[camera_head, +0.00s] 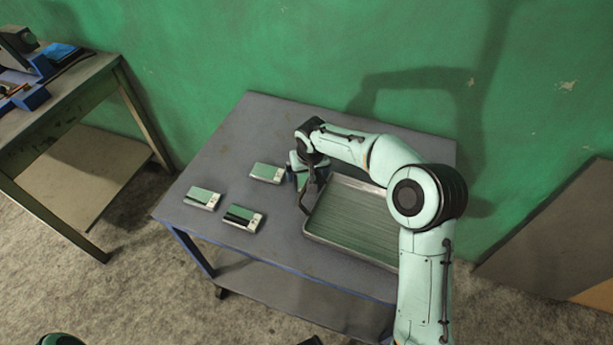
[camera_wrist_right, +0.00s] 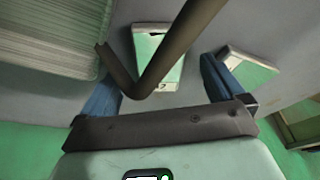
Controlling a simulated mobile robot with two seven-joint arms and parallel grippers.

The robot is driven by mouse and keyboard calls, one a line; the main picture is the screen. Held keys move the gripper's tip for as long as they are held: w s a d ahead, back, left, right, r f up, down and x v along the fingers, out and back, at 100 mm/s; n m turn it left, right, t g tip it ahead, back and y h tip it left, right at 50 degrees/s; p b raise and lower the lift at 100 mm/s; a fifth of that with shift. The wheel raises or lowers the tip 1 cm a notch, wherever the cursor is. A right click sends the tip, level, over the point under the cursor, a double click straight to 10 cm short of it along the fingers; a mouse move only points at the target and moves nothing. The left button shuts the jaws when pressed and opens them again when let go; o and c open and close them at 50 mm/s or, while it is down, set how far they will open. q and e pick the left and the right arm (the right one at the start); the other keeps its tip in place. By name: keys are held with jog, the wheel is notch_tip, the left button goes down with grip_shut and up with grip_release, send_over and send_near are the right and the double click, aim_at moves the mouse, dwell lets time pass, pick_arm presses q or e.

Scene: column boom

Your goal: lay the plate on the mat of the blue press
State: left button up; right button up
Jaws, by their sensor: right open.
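A ribbed, shallow metal plate (camera_head: 350,222) with a raised rim, tray-like, lies on the grey table (camera_head: 270,265). It also shows in the right wrist view (camera_wrist_right: 45,40). A dark bent handle (camera_head: 306,197) is at its left end. My right gripper (camera_head: 303,182) is over this end, pointing down. In the right wrist view its blue fingers stand apart, with the handle (camera_wrist_right: 150,82) crossing the gap between them; contact cannot be told. The blue press (camera_head: 32,98) is on the left bench, cut off by the picture edge. A bright blue patch (camera_head: 60,54), perhaps its mat, lies there.
Three small flat green-and-white boxes (camera_head: 242,218) lie left of the plate on the table. A floor gap separates the table from the bench (camera_head: 75,88). A green wall (camera_head: 250,50) closes the back. A grey panel (camera_head: 560,240) leans at the right.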

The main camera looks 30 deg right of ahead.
jog(key=shift+w+f, duration=0.15)
jog(key=shift+f, duration=0.35)
jog(key=shift+f, duration=0.1)
jog(key=shift+c, duration=0.5)
grip_shut()
